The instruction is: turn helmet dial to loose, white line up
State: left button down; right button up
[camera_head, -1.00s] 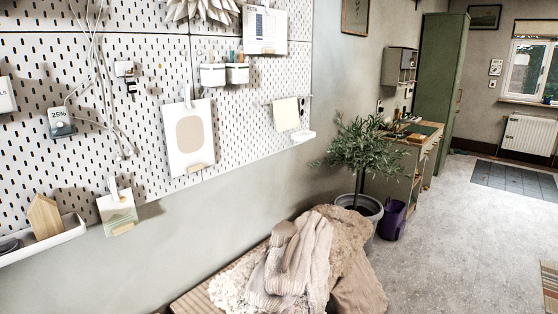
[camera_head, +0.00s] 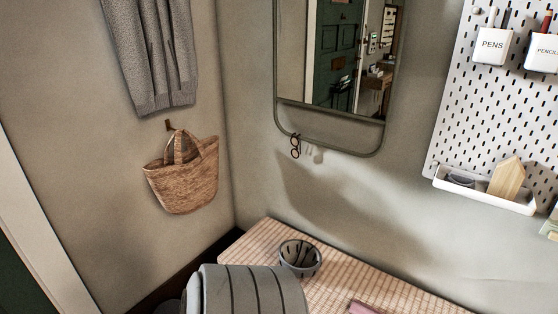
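No dial or white line can be made out. A grey bowl-shaped thing (camera_head: 300,260) with dark slots or stripes sits on the bench (camera_head: 345,286) at the bottom middle; I cannot tell whether it is the helmet. Neither of my grippers is in view.
A grey, dark-striped rounded thing (camera_head: 250,292) fills the bottom foreground, partly cut off. A pink item (camera_head: 362,307) lies at the bench's front. A woven basket (camera_head: 184,178), grey garment (camera_head: 155,50), mirror (camera_head: 330,130) and pegboard (camera_head: 455,120) with a white tray (camera_head: 490,190) are on the walls.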

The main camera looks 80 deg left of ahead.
aim_at(303, 258)
jog(key=u, duration=2.25)
